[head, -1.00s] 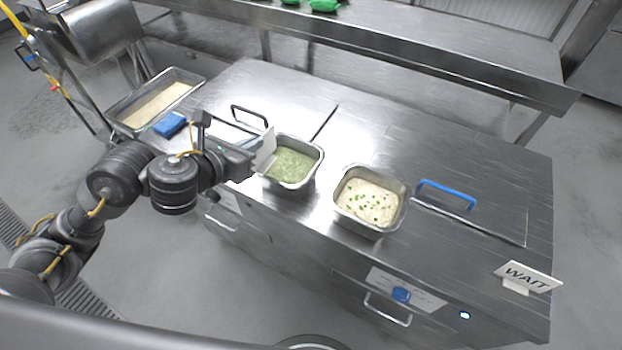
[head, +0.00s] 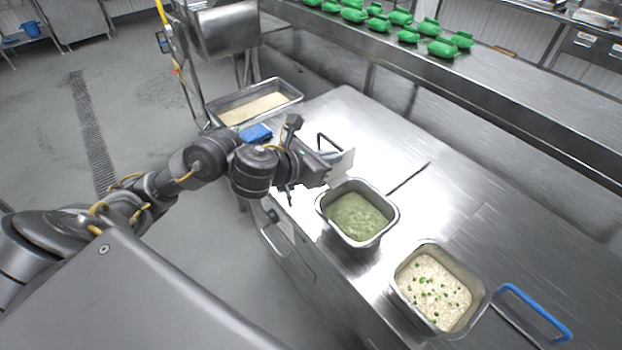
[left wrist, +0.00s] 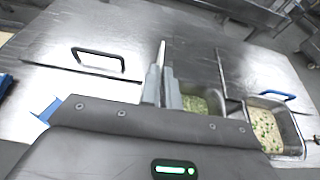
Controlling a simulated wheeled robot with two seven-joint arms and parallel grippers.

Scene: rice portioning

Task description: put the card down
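My left gripper (head: 328,170) is above the steel counter, just left of and behind the pan of green food (head: 357,216). It is shut on a thin pale card (head: 341,170), which stands upright between the fingers. In the left wrist view the card (left wrist: 160,57) shows nearly edge-on between the two grey fingers (left wrist: 161,92). Any writing on it cannot be read. My right gripper is not in view.
A pan of pale grain with green bits (head: 435,290) sits to the right, near a blue handle (head: 533,312). A blue item (head: 256,133) lies near a long tray (head: 284,87). Bare counter (head: 375,130) lies behind the gripper. Green packs (head: 442,48) line the back bench.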

